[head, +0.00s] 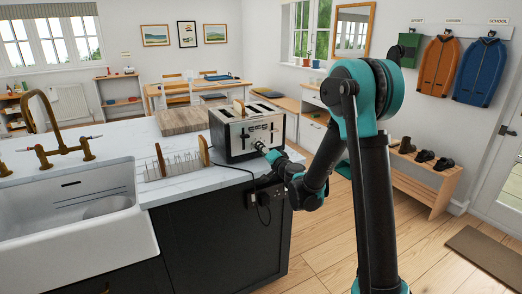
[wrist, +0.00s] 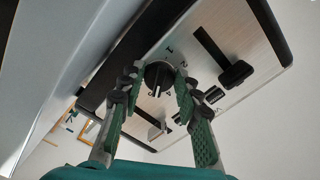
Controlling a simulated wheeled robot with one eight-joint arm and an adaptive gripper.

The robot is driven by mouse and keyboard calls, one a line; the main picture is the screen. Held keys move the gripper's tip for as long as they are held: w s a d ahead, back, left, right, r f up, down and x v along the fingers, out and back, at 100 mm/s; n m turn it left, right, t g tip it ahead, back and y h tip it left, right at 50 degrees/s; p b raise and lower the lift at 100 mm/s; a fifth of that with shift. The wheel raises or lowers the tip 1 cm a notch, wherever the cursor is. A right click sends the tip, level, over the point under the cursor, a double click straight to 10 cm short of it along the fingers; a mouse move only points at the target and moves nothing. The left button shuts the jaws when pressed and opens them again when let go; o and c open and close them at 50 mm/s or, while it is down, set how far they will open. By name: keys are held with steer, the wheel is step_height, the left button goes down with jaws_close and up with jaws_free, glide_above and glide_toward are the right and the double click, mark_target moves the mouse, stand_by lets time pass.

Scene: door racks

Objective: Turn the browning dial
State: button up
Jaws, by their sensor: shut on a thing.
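The toaster (head: 247,132) is a steel and black box on the white counter, with a slice of bread showing at its top. In the wrist view its pale front panel (wrist: 225,30) is seen close up and tilted, with a black lever (wrist: 236,73). The round dark browning dial (wrist: 158,76) sits between the fingers of my gripper (wrist: 160,85), which is shut on it. In the head view my gripper (head: 268,152) reaches the toaster's front, and the dial is largely hidden there.
A white sink (head: 70,205) and brass tap are at left. A black cord runs to an outlet on the dark island (head: 205,240). Wooden floor is open at right.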

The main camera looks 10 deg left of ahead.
steer(key=n, duration=0.7)
steer(key=shift+d+f, duration=0.1)
stand_by(0.5)
steer(key=o, duration=1.1)
steer(key=v, duration=1.2)
steer(key=shift+w, duration=0.1)
